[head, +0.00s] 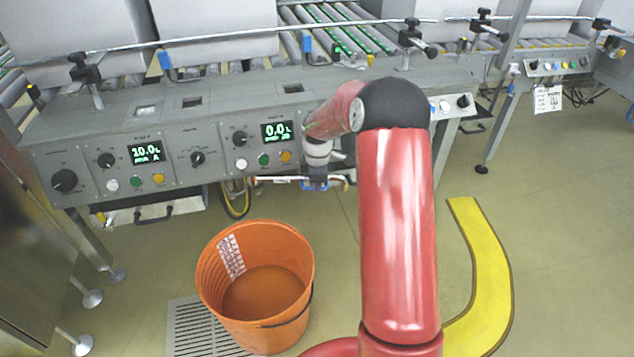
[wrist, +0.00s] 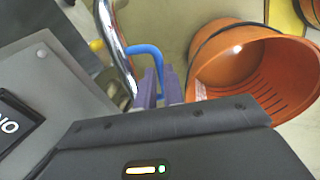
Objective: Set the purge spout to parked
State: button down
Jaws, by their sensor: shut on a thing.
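The purge spout appears to be the chrome tube (wrist: 119,45) in the wrist view, with a bent blue handle (wrist: 147,50) beside it. In the head view a thin chrome tube (head: 270,178) runs below the panel, just left of my gripper (head: 316,185). My gripper's purple fingers (wrist: 161,86) are shut on the lower end of the blue handle. The exact contact is partly hidden by the gripper body. The spout's outlet and any parked mark are not clear in either view.
An open orange bucket (head: 212,285) stands on the floor below, over a grate (head: 190,325); it also shows in the wrist view (wrist: 212,65). The grey control panel (head: 75,155) with knobs and displays is above. A yellow floor strip (head: 490,270) curves at right.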

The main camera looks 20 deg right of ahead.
jog(key=c, duration=1.5)
grip_release()
notch_tip(320, 180, up, 8)
jog(key=s, duration=0.1)
jog(key=shift+a+f, duration=0.15)
jog(key=shift+a, duration=0.1)
